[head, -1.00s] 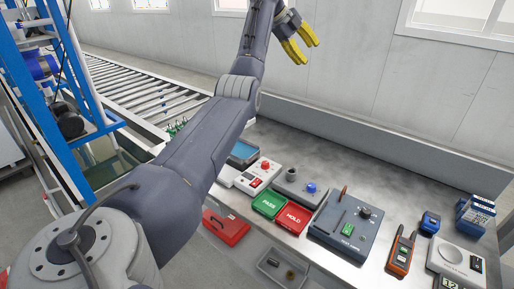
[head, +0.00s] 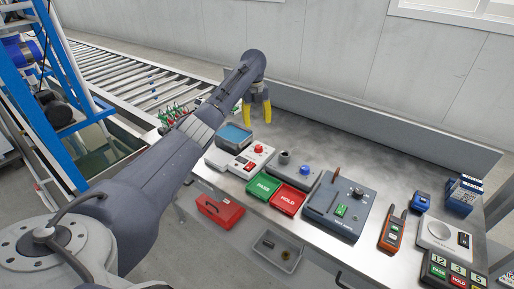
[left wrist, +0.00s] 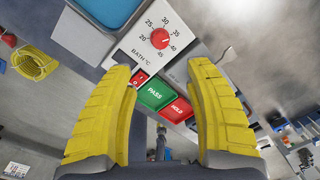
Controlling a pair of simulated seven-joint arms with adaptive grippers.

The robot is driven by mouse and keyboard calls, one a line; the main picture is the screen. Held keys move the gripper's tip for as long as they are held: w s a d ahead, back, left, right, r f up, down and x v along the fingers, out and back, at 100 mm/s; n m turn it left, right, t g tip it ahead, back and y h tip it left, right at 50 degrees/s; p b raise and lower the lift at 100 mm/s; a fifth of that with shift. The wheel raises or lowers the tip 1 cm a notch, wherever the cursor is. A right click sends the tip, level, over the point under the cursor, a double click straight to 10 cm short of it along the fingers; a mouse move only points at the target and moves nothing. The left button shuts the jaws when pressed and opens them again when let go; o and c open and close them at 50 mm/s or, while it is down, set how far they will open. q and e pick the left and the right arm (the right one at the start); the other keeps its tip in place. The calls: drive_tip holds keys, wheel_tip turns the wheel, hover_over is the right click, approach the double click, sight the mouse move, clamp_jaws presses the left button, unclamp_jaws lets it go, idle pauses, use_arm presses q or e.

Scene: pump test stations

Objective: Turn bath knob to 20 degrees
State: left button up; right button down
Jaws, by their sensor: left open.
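The bath control box is a white box (head: 228,160) with a red round knob (head: 258,149) on top. In the left wrist view the red knob (left wrist: 160,38) sits inside a dial marked from 20 to 45, with "BATH °C" printed beside it. A pale mark on the knob appears to face the side near 40; it is small. My left gripper (head: 256,114) has yellow fingers, open and empty, pointing down above and behind the box. In the left wrist view the open fingers (left wrist: 160,68) are apart, with the knob beyond their tips, untouched. My right gripper is not in view.
A blue-filled tray (head: 234,136) adjoins the box. Green PASS (head: 264,186) and red HOLD (head: 289,199) pads lie in front. A grey post (head: 285,157), a blue knob (head: 305,170) and a dark test unit (head: 338,208) stand to the right. The bench behind is clear.

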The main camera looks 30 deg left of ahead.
sight(259, 146)
use_arm(q)
drive_tip(key=f, duration=1.4)
drive_tip(key=shift+w+d+f, duration=0.1)
drive_tip(key=shift+w+d, duration=0.15)
drive_tip(key=shift+c, duration=0.2)
clamp_jaws()
